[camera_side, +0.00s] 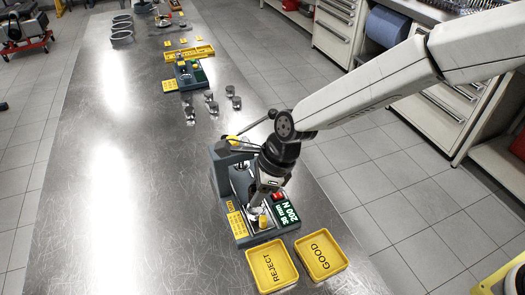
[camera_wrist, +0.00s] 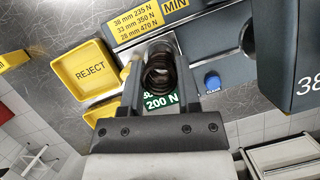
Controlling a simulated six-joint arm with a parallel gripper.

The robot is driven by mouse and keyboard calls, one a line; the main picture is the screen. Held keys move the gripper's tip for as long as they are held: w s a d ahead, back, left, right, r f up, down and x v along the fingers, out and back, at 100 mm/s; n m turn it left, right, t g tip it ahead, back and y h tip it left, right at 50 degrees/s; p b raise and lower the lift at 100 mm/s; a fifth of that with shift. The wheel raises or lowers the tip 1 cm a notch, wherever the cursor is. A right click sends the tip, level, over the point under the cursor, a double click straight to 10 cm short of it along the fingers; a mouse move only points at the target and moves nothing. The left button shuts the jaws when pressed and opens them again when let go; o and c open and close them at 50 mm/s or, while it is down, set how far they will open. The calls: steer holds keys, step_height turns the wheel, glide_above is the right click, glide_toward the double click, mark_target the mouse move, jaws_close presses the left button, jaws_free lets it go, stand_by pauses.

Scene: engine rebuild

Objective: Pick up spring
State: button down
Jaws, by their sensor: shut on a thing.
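The spring (camera_wrist: 158,75) is a dark metal coil in the wrist view, seen nearly end-on between the two fingers. My gripper (camera_wrist: 155,60) is shut on it. In the side view my gripper (camera_side: 259,201) points down over the front part of the spring tester (camera_side: 225,180), and the spring is too small and hidden to make out there. The wrist view does not show clearly whether the spring still touches the tester. The tester's green display (camera_side: 287,213) reads 200 N and is partly covered by a finger in the wrist view.
A yellow REJECT tray (camera_side: 270,264) and a yellow GOOD tray (camera_side: 321,255) stand just in front of the tester, both looking empty. A blue button (camera_wrist: 212,82) sits on the tester. Several metal cups (camera_side: 212,104) stand farther back. The bench's left side is clear.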

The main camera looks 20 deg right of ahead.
steer(key=s+d+r, duration=0.7)
steer(key=s+r, duration=0.3)
steer(key=s, duration=0.1)
steer(key=shift+s+d, duration=0.3)
steer(key=shift+s, duration=0.1)
steer(key=shift+r, duration=0.1)
stand_by(0.3)
steer(key=s+f, duration=0.2)
steer(key=s, duration=0.9)
steer(key=shift+d+f, duration=0.15)
steer(key=shift+f, duration=0.05)
steer(key=shift+w, duration=0.1)
